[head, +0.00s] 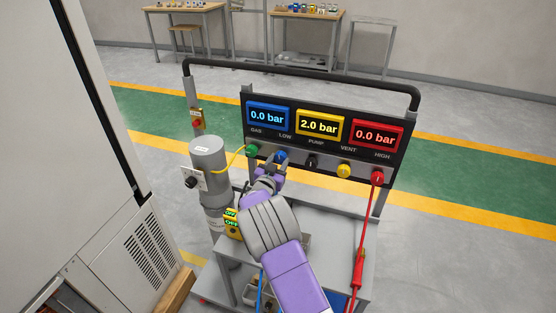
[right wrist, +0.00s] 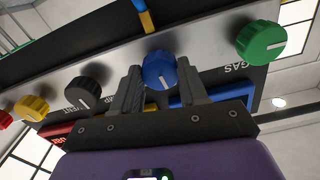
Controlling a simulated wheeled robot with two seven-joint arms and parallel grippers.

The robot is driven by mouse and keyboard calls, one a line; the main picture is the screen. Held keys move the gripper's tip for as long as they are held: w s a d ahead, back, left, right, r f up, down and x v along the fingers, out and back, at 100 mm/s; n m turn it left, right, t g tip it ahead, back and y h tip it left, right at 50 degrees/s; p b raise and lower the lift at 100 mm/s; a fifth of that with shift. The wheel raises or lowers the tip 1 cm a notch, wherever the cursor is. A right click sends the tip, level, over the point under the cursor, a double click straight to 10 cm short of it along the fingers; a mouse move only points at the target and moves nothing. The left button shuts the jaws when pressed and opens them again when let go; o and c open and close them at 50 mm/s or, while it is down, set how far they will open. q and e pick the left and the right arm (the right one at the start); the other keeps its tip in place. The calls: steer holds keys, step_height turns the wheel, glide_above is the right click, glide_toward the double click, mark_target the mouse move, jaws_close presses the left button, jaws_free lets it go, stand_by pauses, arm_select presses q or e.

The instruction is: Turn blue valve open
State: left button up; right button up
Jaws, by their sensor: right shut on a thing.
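The blue valve (head: 281,156) is a round knob on the grey strip below the displays of the black gauge panel (head: 310,160). It sits between the green knob (head: 252,149) and the black knob (head: 311,161). My right gripper (head: 274,167) reaches up to it from the front and partly covers it. In the right wrist view the blue valve (right wrist: 159,72) lies between the two dark fingers, which are shut on its sides. A white mark shows on its face. My left gripper is not in view.
A yellow knob (head: 344,171) and a red knob (head: 377,177) with a red hose (head: 359,255) are to the right. The displays read 0.0, 2.0 and 0.0 bar. A grey cylinder (head: 207,160) stands left; a white cabinet (head: 60,150) fills the far left.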

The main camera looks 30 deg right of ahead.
steer(key=n+p, duration=0.3)
steer(key=shift+r+n+p, duration=0.2)
steer(key=shift+n+p, duration=0.1)
steer(key=n+p, duration=0.3)
steer(key=n, duration=0.1)
steer(key=n+p, duration=0.2)
steer(key=n, duration=0.2)
steer(key=shift+n, duration=0.4)
steer(key=shift+f+n+p, duration=0.1)
steer(key=shift+n+p, duration=0.7)
steer(key=shift+n, duration=1.2)
steer(key=o, duration=1.1)
steer(key=shift+c, duration=0.2)
steer(key=shift+s, duration=0.1)
